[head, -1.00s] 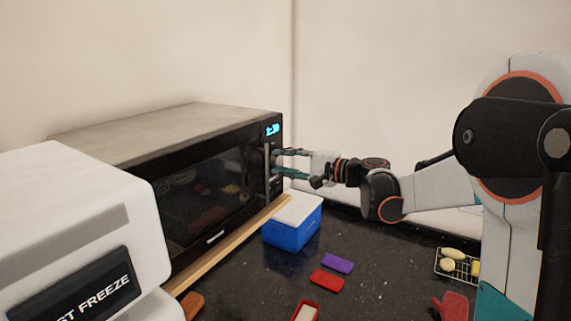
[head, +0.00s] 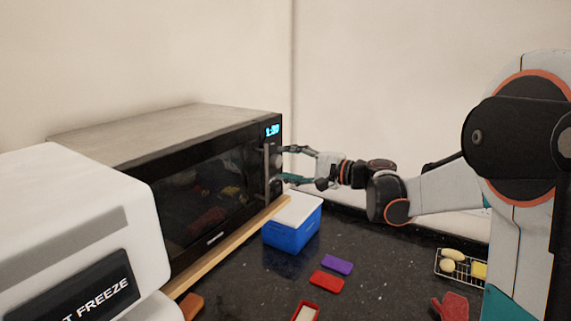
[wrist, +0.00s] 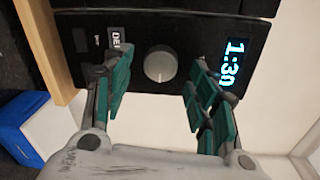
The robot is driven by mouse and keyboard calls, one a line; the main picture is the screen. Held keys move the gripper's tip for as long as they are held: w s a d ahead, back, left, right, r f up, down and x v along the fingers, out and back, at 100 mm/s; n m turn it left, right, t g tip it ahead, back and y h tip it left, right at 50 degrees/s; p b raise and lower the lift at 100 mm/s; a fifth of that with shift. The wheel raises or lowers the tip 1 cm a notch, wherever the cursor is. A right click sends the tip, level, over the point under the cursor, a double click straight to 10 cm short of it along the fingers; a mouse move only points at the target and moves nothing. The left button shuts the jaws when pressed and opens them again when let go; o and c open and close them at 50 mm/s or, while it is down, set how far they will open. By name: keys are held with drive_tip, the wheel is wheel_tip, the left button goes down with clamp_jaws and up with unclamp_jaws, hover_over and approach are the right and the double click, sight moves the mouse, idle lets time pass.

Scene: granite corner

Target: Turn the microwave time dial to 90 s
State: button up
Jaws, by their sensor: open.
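The black microwave (head: 200,185) stands at the left in the head view, door closed. Its blue display (wrist: 236,62) reads 1:30 in the wrist view. The display also shows in the head view (head: 272,130). The round silver time dial (wrist: 160,65) is on the control panel in the wrist view, with a label partly visible to its left. My gripper (wrist: 157,82) is open in front of the panel, one finger on each side of the dial, with visible gaps between fingers and dial. It also shows in the head view (head: 286,165).
A blue box with a white lid (head: 292,222) stands below my gripper. A wooden board (head: 232,246) runs along the microwave's front. Purple (head: 337,265) and red (head: 327,281) pieces lie on the dark counter. A wire rack (head: 458,266) with food is at right.

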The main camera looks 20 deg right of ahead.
drive_tip(key=v, duration=1)
drive_tip(key=shift+s+d, duration=0.25)
